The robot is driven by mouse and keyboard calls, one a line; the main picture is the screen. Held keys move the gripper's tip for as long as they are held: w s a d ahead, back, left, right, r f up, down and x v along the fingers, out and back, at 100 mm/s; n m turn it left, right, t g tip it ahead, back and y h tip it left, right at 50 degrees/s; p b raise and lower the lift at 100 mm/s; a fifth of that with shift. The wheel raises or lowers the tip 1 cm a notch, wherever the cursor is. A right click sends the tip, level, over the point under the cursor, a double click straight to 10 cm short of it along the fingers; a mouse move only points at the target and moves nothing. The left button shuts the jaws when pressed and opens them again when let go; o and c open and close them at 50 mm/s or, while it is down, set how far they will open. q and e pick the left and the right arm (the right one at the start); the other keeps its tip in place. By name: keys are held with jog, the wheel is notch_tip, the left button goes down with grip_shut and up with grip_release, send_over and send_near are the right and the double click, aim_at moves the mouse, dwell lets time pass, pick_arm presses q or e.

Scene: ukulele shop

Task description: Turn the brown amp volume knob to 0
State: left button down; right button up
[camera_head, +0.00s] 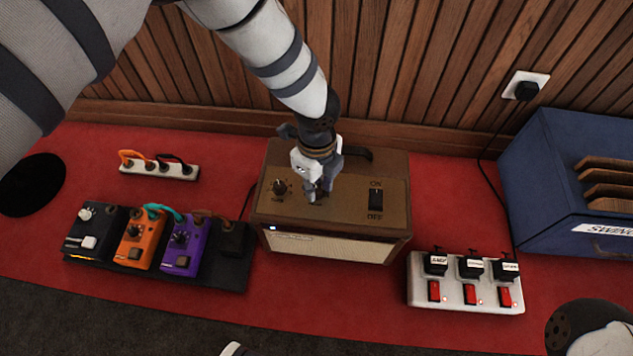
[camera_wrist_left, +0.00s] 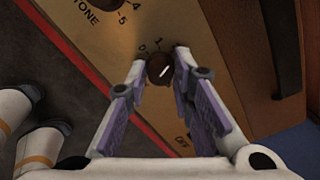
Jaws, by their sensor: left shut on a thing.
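The brown amp (camera_head: 335,216) stands on the red carpet against the wood wall, its panel facing up. My left gripper (camera_head: 318,192) reaches down onto the panel between the tone knob (camera_head: 280,187) and the ON/OFF switch (camera_head: 376,199). In the left wrist view, the two fingers of my left gripper (camera_wrist_left: 160,72) are closed around the dark volume knob (camera_wrist_left: 159,69). A white line shows on the knob's top. Scale figures 0 and 1 show just beyond it; the exact setting is unclear. The fingers hide the rest of the scale. My right gripper is not identifiable.
A pedalboard with an orange pedal (camera_head: 139,240) and a purple pedal (camera_head: 184,246) lies left of the amp. A white power strip (camera_head: 159,171) is behind it. A white switch box (camera_head: 465,291) and a blue crate (camera_head: 553,185) stand to the right.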

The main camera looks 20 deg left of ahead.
pick_arm(q)
jog(key=n+p, duration=0.1)
jog(key=n, duration=0.1)
jog(key=shift+r+n, duration=0.15)
jog(key=shift+n, duration=0.25)
jog(key=n+p, duration=0.1)
jog(key=n, duration=0.3)
jog(key=shift+n+p, duration=0.3)
jog(key=shift+p, duration=0.1)
jog(key=n+p, duration=0.1)
jog(key=n, duration=0.3)
jog(key=shift+n, duration=1.8)
pick_arm(e)
jog(key=shift+w+a+r+t, duration=0.1)
jog(key=shift+w+r+t, duration=0.15)
jog(key=shift+w+r, duration=0.35)
jog(key=shift+w+r+t, duration=0.25)
jog(key=shift+w+r, duration=0.05)
jog(key=shift+r, duration=0.55)
pick_arm(q)
jog(key=shift+n, duration=0.3)
jog(key=c, duration=1.4)
grip_release()
jog(key=shift+o, duration=0.2)
